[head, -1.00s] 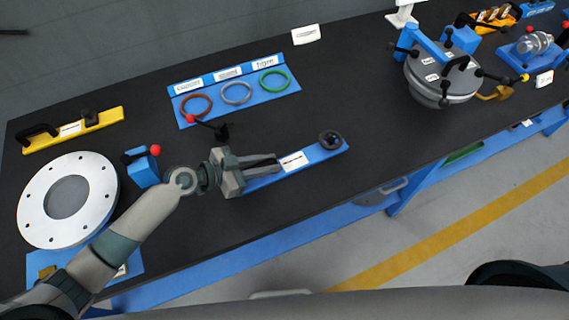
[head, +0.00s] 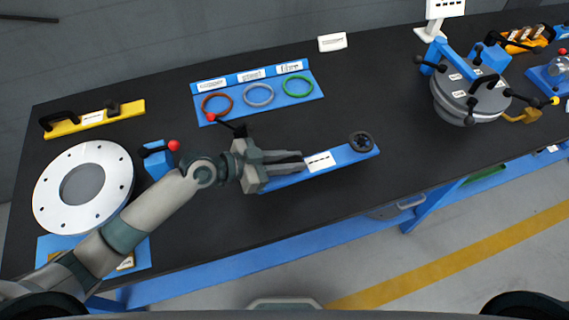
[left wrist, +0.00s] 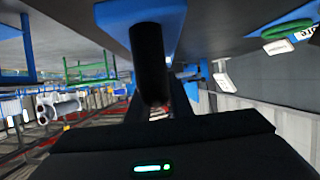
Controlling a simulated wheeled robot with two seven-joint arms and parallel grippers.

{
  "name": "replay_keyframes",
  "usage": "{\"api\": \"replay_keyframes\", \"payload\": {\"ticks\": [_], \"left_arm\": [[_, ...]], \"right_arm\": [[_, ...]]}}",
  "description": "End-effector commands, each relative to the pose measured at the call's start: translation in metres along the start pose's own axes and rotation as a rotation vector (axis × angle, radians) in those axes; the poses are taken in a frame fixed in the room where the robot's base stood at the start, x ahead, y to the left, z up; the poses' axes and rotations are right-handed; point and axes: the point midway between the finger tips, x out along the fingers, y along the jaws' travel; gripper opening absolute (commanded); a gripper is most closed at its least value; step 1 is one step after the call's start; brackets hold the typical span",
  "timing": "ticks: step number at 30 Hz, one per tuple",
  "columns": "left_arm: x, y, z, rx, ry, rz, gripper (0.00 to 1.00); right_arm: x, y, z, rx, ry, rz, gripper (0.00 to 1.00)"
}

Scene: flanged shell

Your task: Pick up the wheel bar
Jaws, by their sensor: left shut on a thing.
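The wheel bar (head: 348,158) is a flat blue bar with a white label and a dark wheel (head: 361,141) at its right end. It lies along the front part of the black bench. My left gripper (head: 300,161) reaches from the left over the bar's left part, which it partly hides. In the left wrist view a black upright post (left wrist: 150,62) stands on a blue plate (left wrist: 118,16), and my left gripper is shut on it. I cannot tell whether the bar touches the bench. My right gripper is not in view.
A blue tray (head: 222,114) with brown, grey and green rings lies behind the bar. A white flanged ring (head: 112,162) and a yellow bar (head: 92,118) are at left. A grey round vessel (head: 455,108) stands at right. The bench between bar and vessel is clear.

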Motion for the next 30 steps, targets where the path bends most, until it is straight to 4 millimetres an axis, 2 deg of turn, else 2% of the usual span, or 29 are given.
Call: {"api": "replay_keyframes", "payload": {"ticks": [1,3,13,19,30], "left_arm": [[0.004,0.006,-0.012,0.005,0.012,0.000,0.00],[0.010,0.015,-0.022,0.006,0.012,0.000,0.00],[0.031,0.052,-0.065,0.004,0.011,-0.003,0.00],[0.038,0.064,-0.078,0.003,0.008,-0.002,0.00],[0.039,0.066,-0.082,0.002,0.007,-0.003,0.00]], "right_arm": [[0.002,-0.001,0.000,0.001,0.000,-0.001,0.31],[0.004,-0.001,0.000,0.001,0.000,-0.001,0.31],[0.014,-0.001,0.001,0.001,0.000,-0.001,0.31],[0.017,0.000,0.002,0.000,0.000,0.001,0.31],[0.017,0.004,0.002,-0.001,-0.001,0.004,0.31]]}}
